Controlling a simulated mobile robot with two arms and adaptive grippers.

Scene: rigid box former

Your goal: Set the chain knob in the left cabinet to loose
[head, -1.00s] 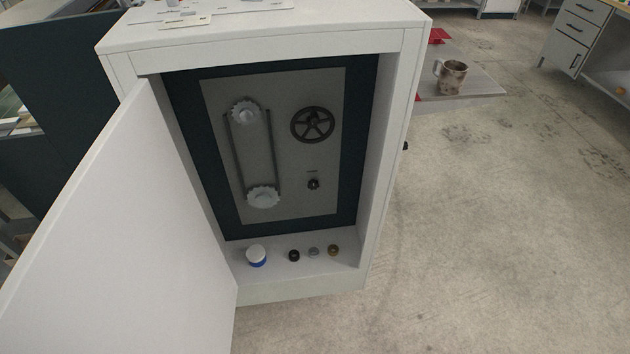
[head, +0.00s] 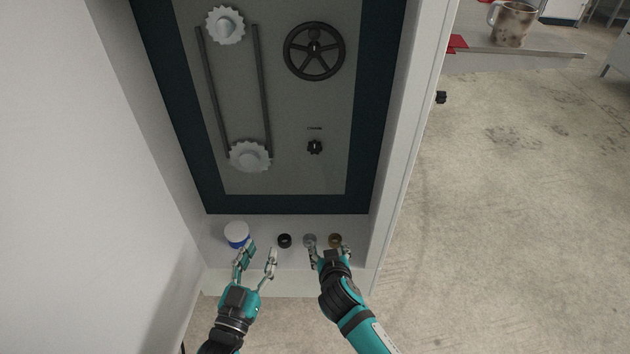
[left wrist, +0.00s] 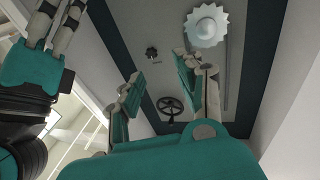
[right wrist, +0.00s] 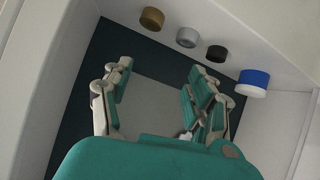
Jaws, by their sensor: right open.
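The chain knob (head: 315,147) is a small black knob on the grey panel, right of the lower sprocket, with a short dark mark above it. It also shows in the left wrist view (left wrist: 152,53). The chain (head: 263,80) runs beside two pale toothed sprockets, upper (head: 226,25) and lower (head: 250,156). My left gripper (head: 258,254) is open and empty at the cabinet's front, below the panel. My right gripper (head: 328,250) is open and empty to its right, in front of the small items on the cabinet floor. Neither gripper touches the knob.
A black spoked handwheel (head: 314,51) sits above the knob. On the cabinet floor stand a blue-and-white jar (head: 237,234) and black (head: 285,240), grey (head: 309,240) and brass (head: 335,239) round pieces. The open door (head: 75,180) is at left, the cabinet side wall (head: 405,130) at right.

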